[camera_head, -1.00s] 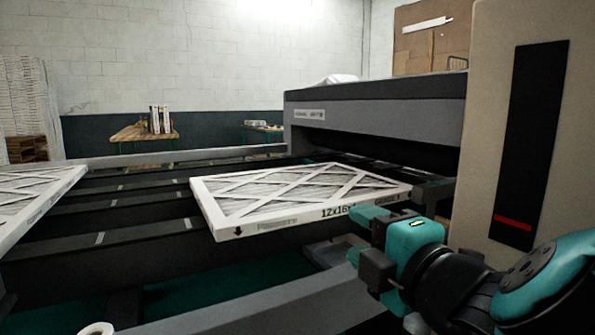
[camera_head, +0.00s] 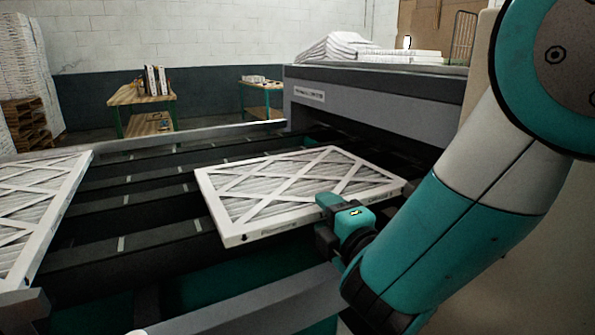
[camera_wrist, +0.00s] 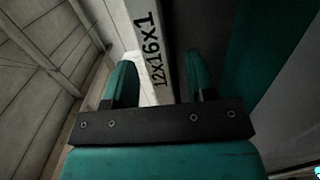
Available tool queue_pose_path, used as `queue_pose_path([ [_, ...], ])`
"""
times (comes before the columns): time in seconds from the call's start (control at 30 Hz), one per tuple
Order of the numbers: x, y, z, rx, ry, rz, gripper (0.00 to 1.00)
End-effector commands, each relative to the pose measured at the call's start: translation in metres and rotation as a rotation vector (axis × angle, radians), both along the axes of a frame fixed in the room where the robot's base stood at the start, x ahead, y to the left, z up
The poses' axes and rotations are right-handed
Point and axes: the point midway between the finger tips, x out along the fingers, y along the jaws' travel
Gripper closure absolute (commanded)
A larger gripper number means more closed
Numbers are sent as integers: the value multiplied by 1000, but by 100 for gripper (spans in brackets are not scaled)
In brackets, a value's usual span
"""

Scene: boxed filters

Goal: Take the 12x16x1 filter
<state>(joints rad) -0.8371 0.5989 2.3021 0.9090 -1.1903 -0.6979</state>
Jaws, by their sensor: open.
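The 12x16x1 filter (camera_head: 285,190), a flat white-framed panel with a pleated face and crossed strips, lies on the dark conveyor rails in the head view. My gripper (camera_head: 328,215) is at its near edge, toward the right corner, and hides part of that edge. In the wrist view the filter's white edge (camera_wrist: 149,40) with the print "12x16x1" shows between the two teal fingers of my gripper (camera_wrist: 162,85). The fingers are apart. I cannot tell whether either finger touches the frame.
Another white-framed filter (camera_head: 35,215) lies at the left on the rails. A grey machine housing (camera_head: 375,105) stands behind the filter at the right. A metal rail (camera_head: 250,305) runs along the near side. Wooden tables (camera_head: 140,97) stand far back.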

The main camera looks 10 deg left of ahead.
Motion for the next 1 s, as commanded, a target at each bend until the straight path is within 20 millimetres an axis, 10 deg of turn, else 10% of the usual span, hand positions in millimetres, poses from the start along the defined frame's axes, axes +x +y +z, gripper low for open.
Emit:
queue_pose_path([
  [0.6, 31, 16, 0, 0, 0, 1, 49],
  [0.83, 31, 16, 0, 0, 0, 0, 100],
  [1.0, 31, 17, 0, 1, -1, 1, 100],
])
